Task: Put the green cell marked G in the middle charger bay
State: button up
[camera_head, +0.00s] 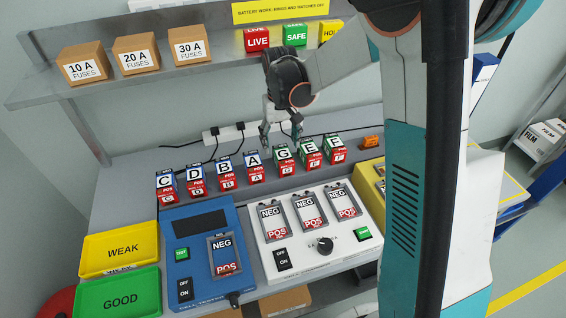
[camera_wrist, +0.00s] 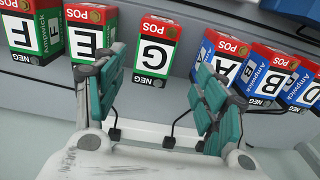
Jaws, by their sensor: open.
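The green cell marked G (camera_head: 283,160) stands in a row on the bench, between blue cell A (camera_head: 254,167) and green cell E (camera_head: 309,153). In the wrist view cell G (camera_wrist: 154,52) appears upside down, between and beyond my open fingers. My gripper (camera_head: 281,134) is open and empty, just behind and above cell G; its fingers also show in the wrist view (camera_wrist: 160,68). I cannot tell whether they touch it. The white charger (camera_head: 290,255) lies in front of the row with three bays. Its middle bay (camera_head: 309,211) looks empty, NEG at the top and POS at the bottom.
Blue cells C, D and B (camera_head: 226,174) stand left of A; green cell F (camera_head: 335,149) is right of E. A blue cell tester (camera_head: 201,275) is left of the charger. Yellow WEAK (camera_head: 120,249) and green GOOD trays (camera_head: 118,295) are farther left. A shelf (camera_head: 110,80) overhangs behind.

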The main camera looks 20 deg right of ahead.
aim_at(283, 154)
jog(key=shift+d+f+b, duration=0.2)
jog(key=shift+f+b, duration=0.5)
jog(key=shift+f, duration=1.05)
jog(key=shift+d+f+b, duration=0.2)
jog(key=shift+f+b, duration=0.45)
jog(key=shift+f, duration=1.05)
jog(key=shift+s, duration=0.1)
jog(key=shift+r, duration=0.1)
grip_shut()
